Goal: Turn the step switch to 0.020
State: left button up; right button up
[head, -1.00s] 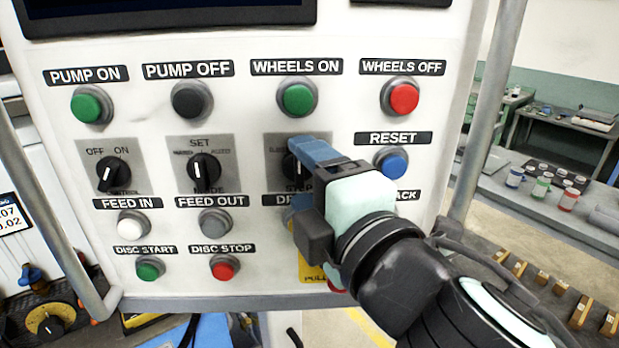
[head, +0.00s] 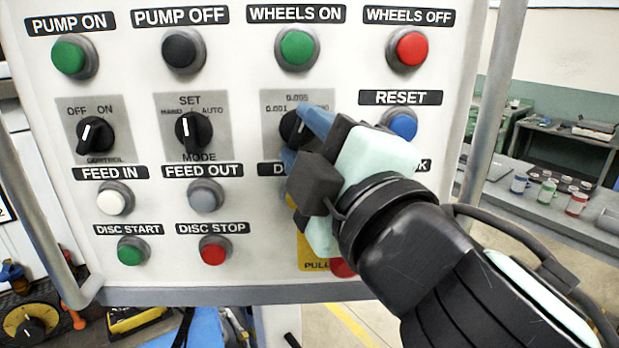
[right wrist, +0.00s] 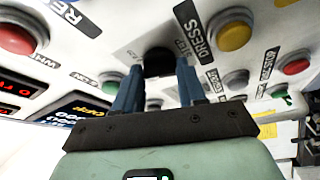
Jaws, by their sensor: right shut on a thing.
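The step switch (head: 293,127) is a black rotary knob on a grey plate, in the third column of the panel in the head view. Its plate shows 0.001 and 0.005 at the left and top; the other markings and much of the knob are hidden behind my gripper. My right gripper (head: 303,140) is shut on the knob with its blue fingers, tilted, coming from the lower right. In the right wrist view the black knob (right wrist: 158,62) sits between the two blue fingertips. My left gripper is not in view.
Close by are the WHEELS ON button (head: 297,47) above, the blue RESET button (head: 401,124) to the right and the MODE switch (head: 194,132) to the left. A yellow plate and a red button (head: 342,267) lie partly behind my gripper. Metal rails flank the panel.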

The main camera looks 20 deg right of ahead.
pick_arm(q)
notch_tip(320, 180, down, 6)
jog(key=b, duration=0.6)
pick_arm(e)
jog(key=shift+a+f+m+t+h, duration=0.15)
jog(key=shift+m+t+h, duration=0.35)
jog(key=shift+m, duration=1.15)
jog(key=shift+f+m+t+h, duration=0.1)
jog(key=shift+m+t+h, duration=0.4)
jog(key=shift+m, duration=1.15)
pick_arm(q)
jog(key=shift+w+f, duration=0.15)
pick_arm(e)
jog(key=o, duration=1.1)
jog(key=shift+c, duration=0.2)
jog(key=shift+s+f, duration=0.1)
jog(key=shift+s, duration=0.35)
pick_arm(q)
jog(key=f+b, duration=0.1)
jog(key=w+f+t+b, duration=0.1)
jog(key=b, duration=0.1)
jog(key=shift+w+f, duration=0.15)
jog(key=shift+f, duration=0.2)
pick_arm(e)
jog(key=v, duration=1.2)
jog(key=shift+s, duration=0.2)
